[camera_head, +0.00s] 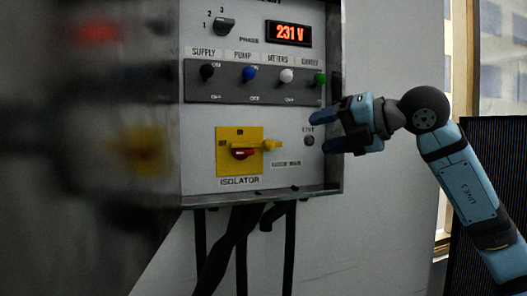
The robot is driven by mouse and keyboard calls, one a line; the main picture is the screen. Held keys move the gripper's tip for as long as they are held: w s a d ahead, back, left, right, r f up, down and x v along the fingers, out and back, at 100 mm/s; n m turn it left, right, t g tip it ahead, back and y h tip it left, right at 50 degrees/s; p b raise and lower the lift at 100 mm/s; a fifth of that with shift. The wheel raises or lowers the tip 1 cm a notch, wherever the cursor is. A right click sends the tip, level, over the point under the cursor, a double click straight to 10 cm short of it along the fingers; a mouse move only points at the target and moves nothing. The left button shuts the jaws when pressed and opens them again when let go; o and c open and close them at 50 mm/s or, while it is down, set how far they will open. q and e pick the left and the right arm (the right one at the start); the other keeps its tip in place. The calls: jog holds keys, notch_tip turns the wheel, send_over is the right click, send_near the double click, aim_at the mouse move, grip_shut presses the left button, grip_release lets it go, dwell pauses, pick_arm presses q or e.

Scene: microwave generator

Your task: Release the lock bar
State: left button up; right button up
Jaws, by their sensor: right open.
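A yellow isolator plate (226,163) is on the lower part of the grey control panel, with a red rotary handle (243,153) at its centre. A small yellow piece (272,145), which looks like the lock bar, sticks out at the plate's right edge. My right gripper (320,131) comes in from the right. It is open and empty, its fingers pointing left, to the right of the yellow piece and apart from it. My left gripper is not in view.
A dark round button (309,140) sits close to my right fingertips. Above are several coloured toggles, including a blue one (249,74), a phase knob (224,25) and a display (288,33) reading 231 V. Black cables (240,240) hang below. The left side is blurred.

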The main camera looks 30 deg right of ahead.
aim_at(274, 144)
jog(key=p+x, duration=0.2)
jog(key=x, duration=1.1)
jog(key=shift+w+a, duration=0.15)
